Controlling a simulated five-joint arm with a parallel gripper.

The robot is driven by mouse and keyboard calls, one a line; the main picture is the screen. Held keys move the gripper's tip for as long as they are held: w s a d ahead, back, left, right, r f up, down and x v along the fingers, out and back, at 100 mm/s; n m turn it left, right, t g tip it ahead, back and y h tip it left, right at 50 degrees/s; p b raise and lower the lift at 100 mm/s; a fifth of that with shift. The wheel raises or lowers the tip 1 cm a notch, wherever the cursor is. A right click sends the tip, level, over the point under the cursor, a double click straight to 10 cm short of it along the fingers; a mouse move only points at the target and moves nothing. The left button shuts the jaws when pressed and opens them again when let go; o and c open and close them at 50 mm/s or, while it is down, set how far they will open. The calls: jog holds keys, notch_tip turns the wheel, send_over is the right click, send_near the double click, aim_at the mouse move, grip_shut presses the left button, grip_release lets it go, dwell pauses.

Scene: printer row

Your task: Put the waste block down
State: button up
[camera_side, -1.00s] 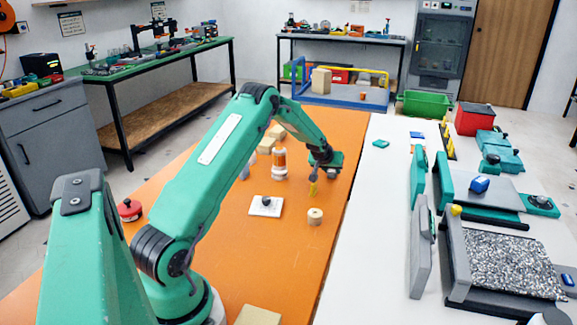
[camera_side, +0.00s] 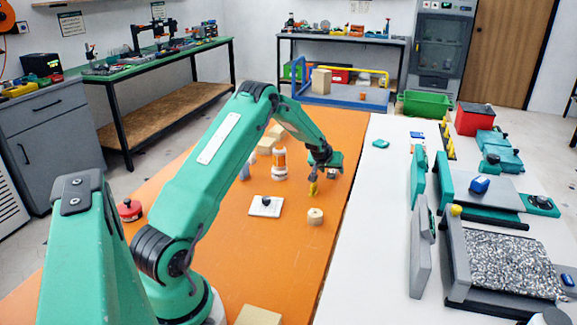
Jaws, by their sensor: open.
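My gripper (camera_side: 321,175) is open, low over the far right part of the orange table (camera_side: 235,262). A small yellow piece (camera_side: 313,189) shows just below its left finger. I cannot tell whether it touches the finger or the table. Nothing in view is clearly marked as the waste block. Tan blocks (camera_side: 266,146) lie further back, left of my gripper and partly hidden by my arm. A small tan round piece (camera_side: 315,216) stands on the table in front of the gripper.
An orange and white bottle (camera_side: 280,164) stands just left of my gripper. A white plate with a dark knob (camera_side: 266,206) lies nearer. A red button (camera_side: 130,209) is at the left. The white table (camera_side: 375,240) holds printers at the right; its near left part is clear.

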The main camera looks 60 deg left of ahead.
jog(key=shift+v, duration=3.55)
